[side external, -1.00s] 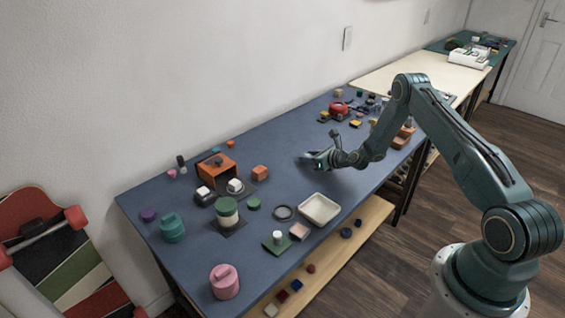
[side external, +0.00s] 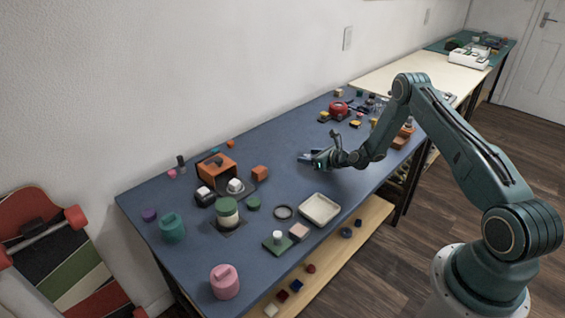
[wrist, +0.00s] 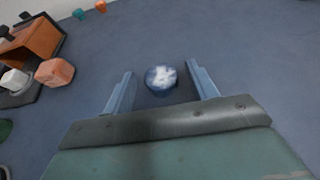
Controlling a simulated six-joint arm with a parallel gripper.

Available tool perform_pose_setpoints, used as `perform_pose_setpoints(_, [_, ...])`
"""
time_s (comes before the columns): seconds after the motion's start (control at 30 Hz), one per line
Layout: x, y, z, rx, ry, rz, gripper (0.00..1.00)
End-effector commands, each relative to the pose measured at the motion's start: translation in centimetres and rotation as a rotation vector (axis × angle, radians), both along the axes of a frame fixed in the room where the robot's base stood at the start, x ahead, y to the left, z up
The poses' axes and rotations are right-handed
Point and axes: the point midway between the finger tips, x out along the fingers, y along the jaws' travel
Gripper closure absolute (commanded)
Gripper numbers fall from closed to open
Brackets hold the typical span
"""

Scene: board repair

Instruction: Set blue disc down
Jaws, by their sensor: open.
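The blue disc (wrist: 161,78) shows in the wrist view as a small round dark-blue piece with a bright white patch on top. It rests on the blue tabletop between the two fingers of my gripper (wrist: 161,88). The fingers are apart, with a gap on each side of the disc. In the side view my gripper (side external: 306,158) is low over the middle of the table, and I cannot make out the disc there.
An orange open box (side external: 216,167) and an orange block (side external: 260,172) stand to the left. A red object (side external: 340,109) and small parts are farther right. Tabletop around my gripper is clear.

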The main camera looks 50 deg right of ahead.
Motion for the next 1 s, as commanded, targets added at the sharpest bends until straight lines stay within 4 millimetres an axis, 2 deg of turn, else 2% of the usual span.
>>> perform_pose_setpoints(0.27, [-2.1,-0.1,0.8,0.001,0.002,-0.001,0.42])
perform_pose_setpoints(0.8, [-8.4,-0.1,3.4,0.003,0.001,-0.004,0.42])
perform_pose_setpoints(1.0, [-10.2,-0.1,4.1,0.001,0.002,-0.002,0.42])
